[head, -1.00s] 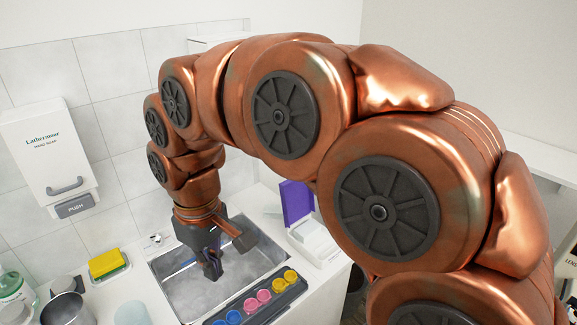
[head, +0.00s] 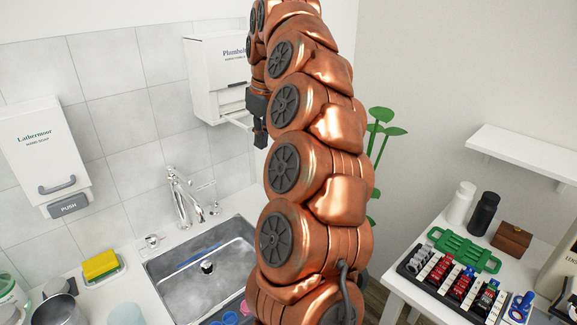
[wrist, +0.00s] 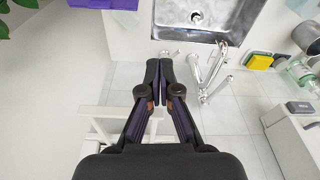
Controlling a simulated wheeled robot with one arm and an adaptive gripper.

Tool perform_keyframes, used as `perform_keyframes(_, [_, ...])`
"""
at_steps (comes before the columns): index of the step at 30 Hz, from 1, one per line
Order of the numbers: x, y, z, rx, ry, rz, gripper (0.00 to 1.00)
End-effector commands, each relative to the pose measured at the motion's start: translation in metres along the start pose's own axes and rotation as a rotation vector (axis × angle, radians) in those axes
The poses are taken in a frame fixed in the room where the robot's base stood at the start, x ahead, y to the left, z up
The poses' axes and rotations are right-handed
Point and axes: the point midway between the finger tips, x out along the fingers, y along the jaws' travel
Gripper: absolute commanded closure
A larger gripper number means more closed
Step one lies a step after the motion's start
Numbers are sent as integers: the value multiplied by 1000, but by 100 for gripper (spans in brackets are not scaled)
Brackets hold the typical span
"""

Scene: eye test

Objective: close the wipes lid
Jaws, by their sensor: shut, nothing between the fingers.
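The wipes box is hidden behind my arm in the head view. In the wrist view, a strip of its purple lid (wrist: 90,3) shows at the top edge, cut off by the frame. How far the lid stands open cannot be told from this strip. My gripper (head: 260,138) is raised high in the head view, beside the white wall dispenser and well away from the box. In the wrist view my gripper (wrist: 159,70) has its fingertips together and holds nothing.
A white wall dispenser (head: 212,85) with a protruding lower part is close to my gripper. The sink (head: 200,275) and its tap (head: 182,195) lie below. A soap dispenser (head: 45,150) hangs at left. A side table with a green rack (head: 460,250) stands at right.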

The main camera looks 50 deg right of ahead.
Motion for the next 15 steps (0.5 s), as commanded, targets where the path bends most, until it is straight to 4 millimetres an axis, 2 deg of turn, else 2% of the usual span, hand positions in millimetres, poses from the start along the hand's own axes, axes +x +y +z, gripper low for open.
perform_keyframes(1, [3, 17, 2, 26, 1, 6, 100])
perform_keyframes(3, [2, 38, 7, 57, 7, 15, 100])
perform_keyframes(6, [4, 61, 16, 94, 4, 23, 100])
perform_keyframes(10, [4, 78, 25, 123, 2, 29, 100])
perform_keyframes(15, [6, 86, 29, 136, 1, 32, 100])
